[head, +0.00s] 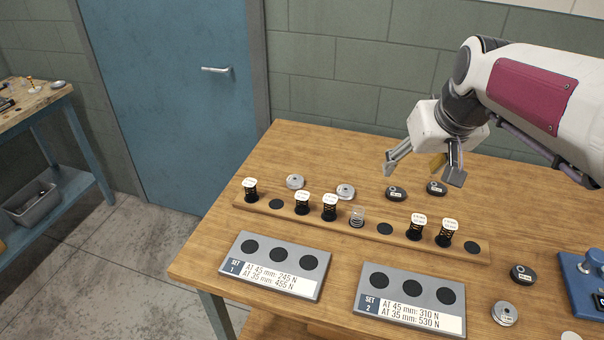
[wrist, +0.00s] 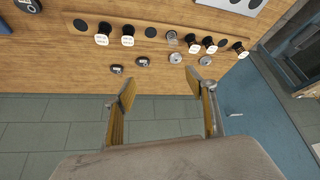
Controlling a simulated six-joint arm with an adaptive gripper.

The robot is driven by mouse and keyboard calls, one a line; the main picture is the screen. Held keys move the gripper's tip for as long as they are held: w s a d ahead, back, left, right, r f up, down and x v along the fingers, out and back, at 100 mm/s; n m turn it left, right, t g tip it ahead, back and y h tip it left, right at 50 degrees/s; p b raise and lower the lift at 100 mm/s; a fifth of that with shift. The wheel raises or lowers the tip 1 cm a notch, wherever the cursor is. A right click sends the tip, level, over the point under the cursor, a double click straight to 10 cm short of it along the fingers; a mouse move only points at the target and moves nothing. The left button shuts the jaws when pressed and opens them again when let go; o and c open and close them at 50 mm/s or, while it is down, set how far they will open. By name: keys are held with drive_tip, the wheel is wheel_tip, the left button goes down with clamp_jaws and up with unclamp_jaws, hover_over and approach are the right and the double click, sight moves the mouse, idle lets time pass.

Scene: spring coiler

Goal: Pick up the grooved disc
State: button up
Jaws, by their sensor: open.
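My gripper (head: 422,172) is open and empty above the back of the wooden table, apart from every disc. Its two fingers also show in the wrist view (wrist: 162,86). Several loose discs lie behind the spring rack: a silver disc (head: 295,181), a second silver disc (head: 345,191), a black disc (head: 395,194) and another black disc (head: 436,188). In the wrist view these silver discs (wrist: 205,61) and black discs (wrist: 117,69) lie beyond the fingertips. A black disc (head: 523,274) and a silver disc (head: 505,313) lie at the right. I cannot tell which disc is grooved.
A wooden rack (head: 270,211) holds several labelled black springs and a pale spring (head: 357,216). The set 1 tray (head: 315,285) and set 2 tray (head: 455,322) lie in front. A blue device (head: 580,280) stands at the right edge.

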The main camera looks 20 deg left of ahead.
drive_tip(key=w+a+f+n+y, duration=0.1)
drive_tip(key=w+a+f, duration=0.3)
drive_tip(key=w+a, duration=0.2)
drive_tip(key=w+a+f+n, duration=0.1)
drive_tip(key=w+a+f, duration=0.2)
drive_tip(key=w+a, duration=0.35)
drive_tip(key=n+g+y, duration=0.1)
drive_tip(key=n, duration=0.2)
approach(296, 180)
drive_tip(key=shift+w+a+f, duration=0.15)
drive_tip(key=shift+w+f, duration=0.25)
drive_tip(key=shift+w, duration=0.1)
drive_tip(key=shift+x, duration=1.25)
drive_tip(key=shift+f, duration=0.15)
drive_tip(key=shift+s+x, duration=0.1)
drive_tip(key=shift+x, duration=1.15)
drive_tip(key=shift+s+x, duration=0.15)
drive_tip(key=shift+x, duration=1.1)
drive_tip(key=shift+a+f, duration=0.1)
drive_tip(key=shift+c, duration=0.5)
